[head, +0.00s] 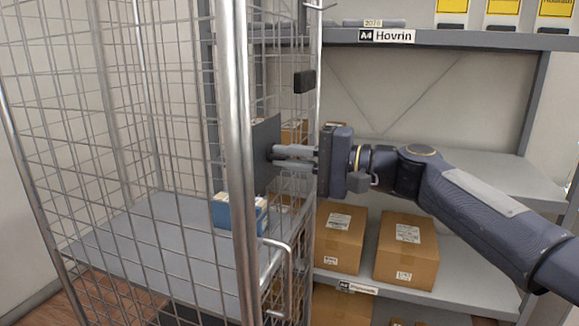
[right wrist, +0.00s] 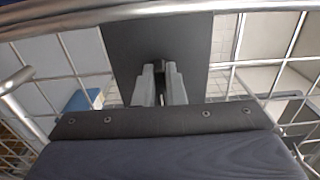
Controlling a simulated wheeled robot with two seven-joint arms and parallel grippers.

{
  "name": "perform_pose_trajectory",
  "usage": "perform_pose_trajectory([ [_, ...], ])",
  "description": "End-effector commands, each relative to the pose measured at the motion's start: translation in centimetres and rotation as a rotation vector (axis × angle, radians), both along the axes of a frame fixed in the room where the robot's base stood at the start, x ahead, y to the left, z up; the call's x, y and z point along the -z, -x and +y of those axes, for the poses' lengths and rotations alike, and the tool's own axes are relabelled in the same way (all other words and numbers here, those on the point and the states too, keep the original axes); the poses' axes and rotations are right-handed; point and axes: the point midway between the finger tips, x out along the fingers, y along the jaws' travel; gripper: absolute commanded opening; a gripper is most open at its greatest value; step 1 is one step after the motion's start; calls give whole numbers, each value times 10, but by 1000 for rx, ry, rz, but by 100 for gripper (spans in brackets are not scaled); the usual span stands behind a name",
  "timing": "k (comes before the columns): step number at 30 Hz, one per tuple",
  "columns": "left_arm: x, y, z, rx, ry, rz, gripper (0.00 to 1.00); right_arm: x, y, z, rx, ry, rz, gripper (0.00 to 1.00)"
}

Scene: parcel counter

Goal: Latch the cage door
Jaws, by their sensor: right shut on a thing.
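The wire-mesh roll cage (head: 240,120) stands at the left, with thick bright metal posts. Its mesh door side (head: 290,40) runs between the near post and a thinner post further back. A dark latch plate (head: 264,150) sits on that mesh; it also fills the upper middle of the right wrist view (right wrist: 125,50). My right gripper (head: 276,158) reaches in from the right, its fingers at the plate. In the right wrist view its fingers (right wrist: 160,75) are closed on a small dark latch knob (right wrist: 158,66), mostly hidden between them. My left gripper is not in view.
A small black block (head: 304,81) sits on the back post, above the gripper. A U-shaped handle (head: 288,280) is low on the cage. A blue box (head: 240,213) lies on the cage's grey shelf (head: 130,235). Cardboard boxes (head: 407,250) stand on the rack shelf behind my arm.

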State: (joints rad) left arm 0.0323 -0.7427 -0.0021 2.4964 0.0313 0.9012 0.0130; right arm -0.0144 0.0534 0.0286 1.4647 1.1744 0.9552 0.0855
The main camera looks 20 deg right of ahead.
Motion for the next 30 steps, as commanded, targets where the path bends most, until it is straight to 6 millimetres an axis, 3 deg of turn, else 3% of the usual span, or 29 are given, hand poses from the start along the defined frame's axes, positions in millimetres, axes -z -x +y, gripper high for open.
perform_pose_trajectory([
  [16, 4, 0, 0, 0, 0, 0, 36, 1, 0, 1, -3, 16, -20, 0],
  [17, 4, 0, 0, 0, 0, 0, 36, 1, 0, 1, -3, 16, -20, 13],
  [21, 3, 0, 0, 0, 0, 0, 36, 1, 0, 1, -2, 15, -19, 31],
  [30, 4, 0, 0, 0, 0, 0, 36, 1, 1, -1, 0, 14, -18, 32],
])
